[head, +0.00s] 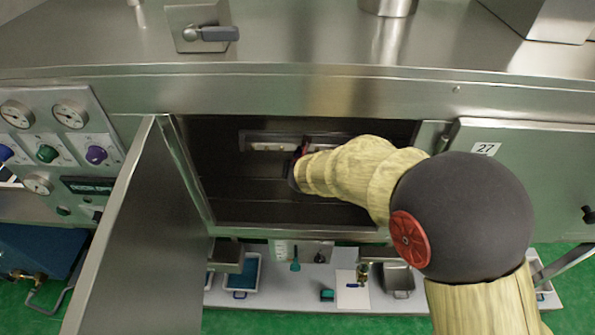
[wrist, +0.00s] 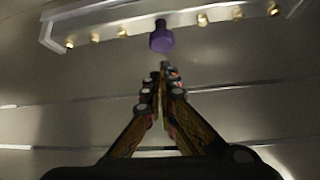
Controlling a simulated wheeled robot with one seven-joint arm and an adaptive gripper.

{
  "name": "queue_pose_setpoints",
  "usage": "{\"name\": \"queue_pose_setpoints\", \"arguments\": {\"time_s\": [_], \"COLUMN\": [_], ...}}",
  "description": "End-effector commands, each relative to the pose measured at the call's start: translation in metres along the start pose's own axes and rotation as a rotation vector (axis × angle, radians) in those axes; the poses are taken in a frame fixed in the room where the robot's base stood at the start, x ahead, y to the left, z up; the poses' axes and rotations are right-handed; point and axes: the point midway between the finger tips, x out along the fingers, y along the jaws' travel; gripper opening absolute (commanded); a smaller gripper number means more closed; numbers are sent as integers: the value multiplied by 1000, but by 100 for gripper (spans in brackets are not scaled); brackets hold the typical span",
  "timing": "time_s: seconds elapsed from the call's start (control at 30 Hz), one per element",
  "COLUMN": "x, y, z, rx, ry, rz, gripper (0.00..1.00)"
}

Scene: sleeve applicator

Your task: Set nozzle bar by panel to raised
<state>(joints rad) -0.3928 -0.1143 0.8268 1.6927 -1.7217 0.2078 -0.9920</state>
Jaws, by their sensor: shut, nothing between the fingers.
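The nozzle bar (wrist: 115,24) is a pale metal channel with several brass nozzles, running across the top of the wrist view. A purple knob (wrist: 161,37) sits at its middle. In the head view the bar (head: 268,146) is inside the open cabinet, partly hidden by my arm. My gripper (wrist: 163,70) is shut and empty, its tips pointing at the purple knob, just below it in the picture; I cannot tell whether they touch. In the head view my gripper (head: 302,152) is inside the cabinet, mostly hidden. The control panel (head: 88,112) at left has gauges and coloured knobs, one purple (head: 96,155).
The cabinet door (head: 145,235) stands open on the left. A closed door marked 27 (head: 520,165) is on the right. A low shelf (head: 265,298) below holds trays and small items. A grey lever handle (head: 212,34) is on top.

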Motion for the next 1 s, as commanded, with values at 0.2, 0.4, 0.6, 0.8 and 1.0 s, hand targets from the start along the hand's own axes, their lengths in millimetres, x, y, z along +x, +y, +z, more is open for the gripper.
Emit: {"name": "queue_pose_setpoints", "arguments": {"time_s": [0.2, 0.4, 0.6, 0.8, 1.0], "x": [34, 45, 46, 45, 41], "y": [-1, 0, 0, 0, 1], "z": [-2, 0, 0, 1, 3], "rx": [1, 0, 0, 0, 0], "ry": [1, 0, 0, 0, -1], "rz": [-1, 0, 0, 0, 0], "gripper": [0, 0, 0, 0, 0]}}
